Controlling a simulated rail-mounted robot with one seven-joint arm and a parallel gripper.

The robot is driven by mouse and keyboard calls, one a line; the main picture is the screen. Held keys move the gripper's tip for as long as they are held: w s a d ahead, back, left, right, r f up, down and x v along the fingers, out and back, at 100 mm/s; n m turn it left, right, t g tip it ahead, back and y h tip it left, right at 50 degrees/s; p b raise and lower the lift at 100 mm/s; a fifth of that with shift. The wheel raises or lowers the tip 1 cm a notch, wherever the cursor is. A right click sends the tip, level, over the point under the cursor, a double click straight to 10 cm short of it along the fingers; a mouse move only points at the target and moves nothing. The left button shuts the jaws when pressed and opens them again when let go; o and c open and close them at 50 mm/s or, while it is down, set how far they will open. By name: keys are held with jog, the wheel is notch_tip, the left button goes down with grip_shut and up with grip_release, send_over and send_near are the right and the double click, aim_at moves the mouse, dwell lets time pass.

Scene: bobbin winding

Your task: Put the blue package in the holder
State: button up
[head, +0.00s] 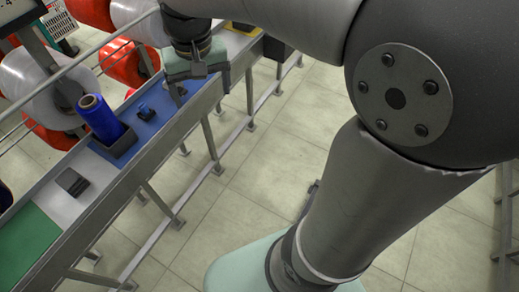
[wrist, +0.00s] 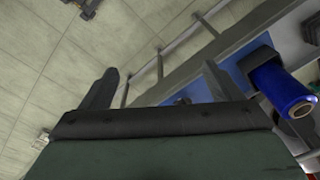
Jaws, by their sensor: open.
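The blue package, a blue cylindrical roll (head: 98,118), stands slightly tilted in a dark box-like holder (head: 124,146) on the bench at the left of the head view. In the wrist view the roll (wrist: 280,90) and the dark holder (wrist: 256,59) show at the right. My gripper (head: 202,86) is open, to the right of the roll and apart from it, over the bench's near edge. Nothing shows between its fingers. The bottom of the roll is hidden inside the holder.
A dark block (head: 72,182) sits on the bench to the left, near a green mat (head: 30,240). Large red and white spools (head: 60,95) line the back. Floor in front is clear.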

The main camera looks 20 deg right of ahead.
jog(key=s+d+f, duration=0.3)
jog(key=s+f, duration=0.1)
jog(key=s, duration=0.3)
jog(key=s+d+f, duration=0.4)
jog(key=s, duration=0.3)
jog(key=shift+s+d+f, duration=0.2)
jog(key=shift+s, duration=0.05)
